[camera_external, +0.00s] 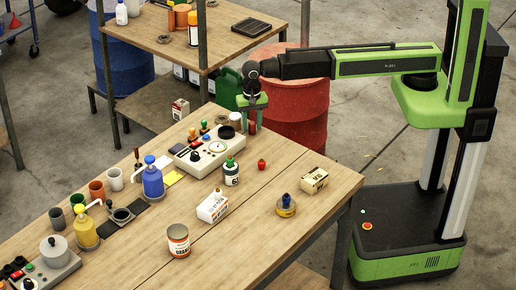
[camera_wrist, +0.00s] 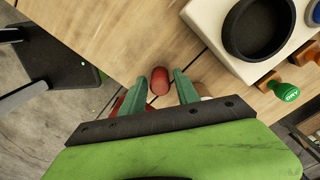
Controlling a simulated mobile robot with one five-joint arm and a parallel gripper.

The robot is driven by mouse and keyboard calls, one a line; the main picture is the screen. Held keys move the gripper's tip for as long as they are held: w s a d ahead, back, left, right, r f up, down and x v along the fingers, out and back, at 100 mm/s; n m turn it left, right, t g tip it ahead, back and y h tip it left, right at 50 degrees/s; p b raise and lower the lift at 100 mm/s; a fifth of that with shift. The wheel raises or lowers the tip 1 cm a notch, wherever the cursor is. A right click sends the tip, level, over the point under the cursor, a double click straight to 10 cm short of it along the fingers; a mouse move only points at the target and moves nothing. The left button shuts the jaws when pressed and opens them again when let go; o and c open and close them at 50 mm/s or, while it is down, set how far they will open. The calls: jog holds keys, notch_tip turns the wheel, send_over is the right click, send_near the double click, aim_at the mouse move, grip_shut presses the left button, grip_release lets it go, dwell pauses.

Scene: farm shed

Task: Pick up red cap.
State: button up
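In the wrist view a small red cylinder with a rounded end (camera_wrist: 160,81) lies between the two green fingers of my gripper (camera_wrist: 159,74). Gaps show on both sides of it, so the gripper is open. In the external view my gripper (camera_external: 252,104) points down over the far edge of the wooden table, with a dark red upright piece (camera_external: 252,127) just below it. Another small, bright red, rounded piece (camera_external: 262,164) lies alone on the table nearer the middle. I cannot tell for certain which red piece is the cap.
A white control panel (camera_external: 203,158) with a black dish stands close to the gripper, and a white jar (camera_external: 235,121) is beside it. A red barrel (camera_external: 292,105) and a green can stand behind the table. Boxes, a tin and bottles occupy the table's middle.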

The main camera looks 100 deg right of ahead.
aim_at(252, 123)
grip_shut()
jog(key=shift+r+p, duration=0.6)
notch_tip(252, 123, up, 4)
jog(key=p, duration=0.4)
jog(key=s+d+r+p, duration=0.5)
jog(key=d, duration=0.5)
jog(key=shift+d+r+p, duration=0.25)
jog(key=shift+r+p, duration=0.15)
